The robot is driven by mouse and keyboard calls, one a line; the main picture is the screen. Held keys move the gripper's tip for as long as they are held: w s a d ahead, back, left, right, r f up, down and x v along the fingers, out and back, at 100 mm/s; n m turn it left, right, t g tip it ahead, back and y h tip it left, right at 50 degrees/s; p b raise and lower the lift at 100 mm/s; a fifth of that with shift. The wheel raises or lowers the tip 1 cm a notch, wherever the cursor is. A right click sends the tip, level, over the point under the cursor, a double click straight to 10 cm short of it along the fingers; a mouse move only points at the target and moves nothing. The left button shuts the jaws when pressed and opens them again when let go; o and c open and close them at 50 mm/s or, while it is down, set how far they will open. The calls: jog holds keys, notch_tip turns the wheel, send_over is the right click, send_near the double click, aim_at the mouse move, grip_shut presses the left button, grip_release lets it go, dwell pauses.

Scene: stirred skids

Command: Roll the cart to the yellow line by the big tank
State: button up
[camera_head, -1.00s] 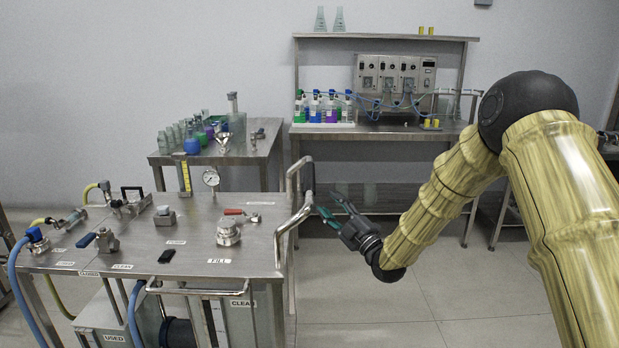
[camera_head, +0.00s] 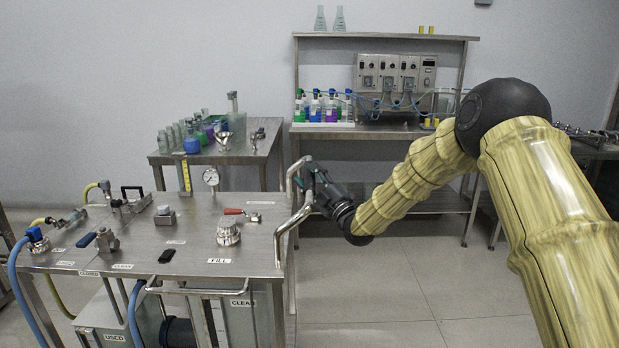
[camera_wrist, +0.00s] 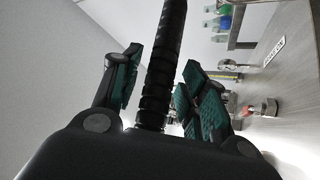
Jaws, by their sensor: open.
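The steel cart (camera_head: 140,242) stands at the left of the head view, with valves, hoses and a gauge on its top. Its push handle (camera_head: 283,226) is a bent rail at the cart's right end, with a dark grip. My gripper (camera_head: 307,178) is at this handle, coming from the right. In the wrist view the ribbed black handle grip (camera_wrist: 163,60) runs between the two open fingers with green pads (camera_wrist: 160,92). The fingers are on both sides of the grip, not closed on it. No yellow line or big tank shows.
Behind the cart is a side table (camera_head: 262,152) with bottles. A steel bench (camera_head: 440,132) with a pump panel (camera_head: 396,75) stands against the back wall. Tiled floor (camera_head: 385,290) is clear to the right of the cart. Another bench (camera_head: 590,150) is at the far right.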

grip_shut()
dwell(0.3)
jog(key=shift+a, duration=0.15)
